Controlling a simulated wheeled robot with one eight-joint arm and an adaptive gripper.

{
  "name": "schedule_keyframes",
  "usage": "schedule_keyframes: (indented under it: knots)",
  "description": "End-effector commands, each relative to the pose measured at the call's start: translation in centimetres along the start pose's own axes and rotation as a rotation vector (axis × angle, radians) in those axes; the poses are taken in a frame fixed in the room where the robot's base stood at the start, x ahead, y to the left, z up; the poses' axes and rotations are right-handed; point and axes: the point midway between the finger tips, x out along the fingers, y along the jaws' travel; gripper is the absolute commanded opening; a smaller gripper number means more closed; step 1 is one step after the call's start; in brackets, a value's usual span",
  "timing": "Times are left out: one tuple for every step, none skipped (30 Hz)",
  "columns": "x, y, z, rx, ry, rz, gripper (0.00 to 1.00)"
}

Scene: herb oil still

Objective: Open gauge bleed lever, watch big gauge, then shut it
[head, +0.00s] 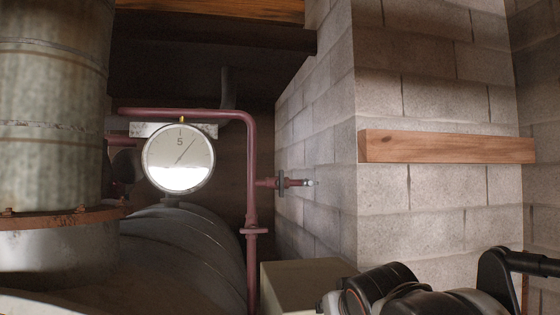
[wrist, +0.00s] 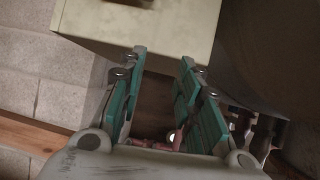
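The big round gauge (head: 178,160) hangs left of centre in the head view. Its white face shows a 5 near the top and a thin needle pointing up and right; glare whitens the lower part. A small valve with a pale metal end (head: 302,183) sits on a short branch of the red pipe, right of the gauge. It looks like the bleed lever, but its setting is too small to tell. My gripper (wrist: 163,57) shows in the wrist view with its teal-padded fingers apart and nothing held between them. The gripper's fingers are out of the head view.
The red pipe (head: 251,155) runs down beside a block wall (head: 430,100) with a wooden beam (head: 445,147). A beige box (head: 300,283) stands low in the middle; it lies beyond my fingertips in the wrist view (wrist: 150,32). A metal column (head: 52,90) fills the left.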

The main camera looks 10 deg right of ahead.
Motion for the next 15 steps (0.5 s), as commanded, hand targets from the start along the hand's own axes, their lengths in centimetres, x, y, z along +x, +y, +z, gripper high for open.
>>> schedule_keyframes:
  knots:
    - [0.5, -0.1, -4.7, 0.003, 0.058, 0.003, 0.31]
    - [0.8, -0.2, -7.0, 0.006, 0.094, 0.002, 0.31]
    - [1.3, -0.4, -10.1, 0.009, 0.142, 0.0, 0.31]
    - [1.6, -0.6, -12.3, 0.01, 0.178, -0.003, 0.31]
    - [2.0, -0.8, -14.4, 0.01, 0.213, -0.008, 0.31]
    - [2.5, -1.1, -17.1, 0.011, 0.258, -0.015, 0.31]
    - [2.8, -1.4, -19.1, 0.012, 0.292, -0.023, 0.31]
    - [3.1, -1.7, -21.0, 0.011, 0.324, -0.031, 0.31]
    - [3.5, -2.1, -23.2, 0.01, 0.365, -0.044, 0.31]
    - [3.7, -2.4, -24.8, 0.011, 0.392, -0.053, 0.31]
    - [3.9, -2.7, -26.2, 0.009, 0.418, -0.063, 0.31]
    - [4.2, -3.1, -27.9, 0.008, 0.448, -0.076, 0.31]
    - [4.3, -3.4, -28.9, 0.006, 0.467, -0.085, 0.31]
    - [4.5, -3.7, -29.9, 0.006, 0.485, -0.094, 0.31]
    - [4.6, -4.0, -30.9, 0.003, 0.505, -0.104, 0.31]
